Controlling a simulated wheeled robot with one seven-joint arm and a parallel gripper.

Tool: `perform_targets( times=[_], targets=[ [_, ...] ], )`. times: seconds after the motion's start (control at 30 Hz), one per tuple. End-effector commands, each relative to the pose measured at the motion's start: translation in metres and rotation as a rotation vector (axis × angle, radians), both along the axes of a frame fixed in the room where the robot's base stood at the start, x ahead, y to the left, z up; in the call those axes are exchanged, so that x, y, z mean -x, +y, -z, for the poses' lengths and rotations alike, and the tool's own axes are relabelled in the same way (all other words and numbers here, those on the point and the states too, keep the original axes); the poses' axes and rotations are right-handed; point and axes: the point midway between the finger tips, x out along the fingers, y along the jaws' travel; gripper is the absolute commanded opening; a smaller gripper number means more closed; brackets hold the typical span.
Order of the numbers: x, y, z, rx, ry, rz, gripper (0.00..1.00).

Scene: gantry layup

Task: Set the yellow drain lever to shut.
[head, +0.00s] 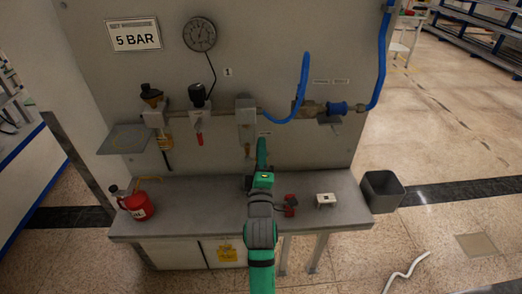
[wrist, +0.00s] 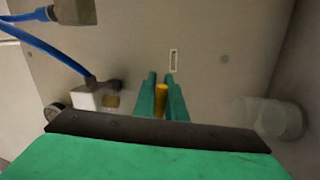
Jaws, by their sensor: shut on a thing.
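The yellow drain lever (wrist: 161,101) stands between the two green fingers of my gripper (wrist: 163,94) in the wrist view. The fingers are closed around it, one on each side. In the head view my gripper (head: 261,150) reaches up to the panel, just below the grey valve block (head: 245,109). A small yellowish part of the lever (head: 247,150) shows there beside the fingers. My arm and the fingers hide part of the lever, and I cannot tell its exact angle. A small label (wrist: 173,60) is on the panel near the fingertips.
A blue hose (head: 304,75) loops right of the valve block. A red-handled valve (head: 199,137) and a gauge (head: 199,34) are on the panel. The bench (head: 190,195) holds a red can (head: 138,206), a red clamp-like item (head: 290,205) and a white block (head: 326,200). A bin (head: 382,191) stands right.

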Motion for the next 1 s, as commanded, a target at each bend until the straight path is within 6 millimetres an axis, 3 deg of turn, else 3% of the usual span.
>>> perform_targets(
  times=[0.43, 0.47, 0.5, 0.53, 0.87, 1.0],
  targets=[
    [0.0, 0.001, -0.002, 0.008, -0.004, -0.002, 0.0],
    [0.0, 0.001, -0.002, 0.008, -0.004, -0.002, 0.18],
    [0.0, 0.001, -0.002, 0.008, -0.004, -0.001, 0.28],
    [0.0, 0.001, -0.002, 0.008, -0.003, -0.001, 0.3],
    [0.002, 0.0, 0.0, 0.006, -0.001, 0.0, 0.3],
    [0.013, 0.001, 0.003, 0.006, 0.0, -0.001, 0.3]
  ],
)
